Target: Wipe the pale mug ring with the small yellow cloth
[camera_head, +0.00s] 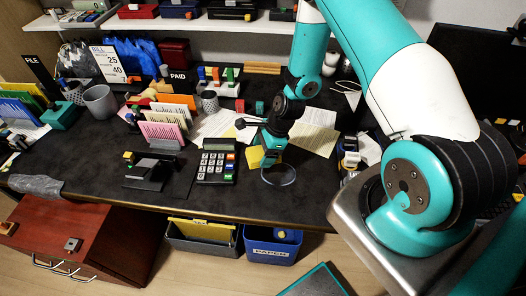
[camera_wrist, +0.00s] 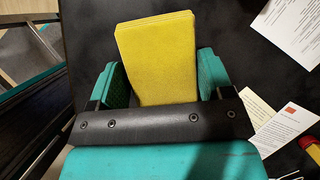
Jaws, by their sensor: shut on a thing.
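The small yellow cloth (camera_wrist: 156,50) is held between the two teal fingers of my gripper (camera_wrist: 162,78) in the wrist view and sticks out beyond them. In the head view my gripper (camera_head: 268,147) is low over the dark desk, with the cloth (camera_head: 255,157) showing at its left side. I cannot tell whether the cloth touches the desk. The pale mug ring (camera_head: 278,184) lies on the desk just in front of the gripper, near the front edge. The ring does not show in the wrist view.
A calculator (camera_head: 216,163) lies left of the gripper, with a black stapler-like device (camera_head: 148,172) farther left. Loose papers (camera_head: 316,134) lie behind and to the right. A blue bin (camera_head: 271,249) and a red cabinet (camera_head: 75,240) stand below the desk's front edge.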

